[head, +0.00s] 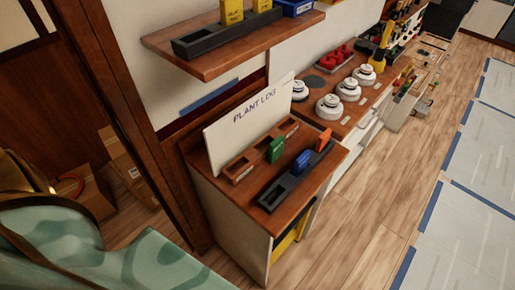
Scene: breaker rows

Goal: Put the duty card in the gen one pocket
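I cannot read which card is the duty card. A green card (276,149) stands in the middle of a wooden pocket rail (240,170) below a white board (232,135) marked "PLANT LOG". The rail's end pockets look empty. A blue card (301,162) and an orange card (323,140) stand upright in a dark slotted holder (272,194) in front of the rail. No gen one label is legible, so I cannot tell which pocket that is. Neither gripper shows in the head view.
A wall shelf (205,62) above carries a dark holder (205,43) with yellow cards and a blue box (293,7). Round white devices (329,106) and a tray of red parts (333,60) lie along the counter to the right. Wood floor (375,205) is clear in front.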

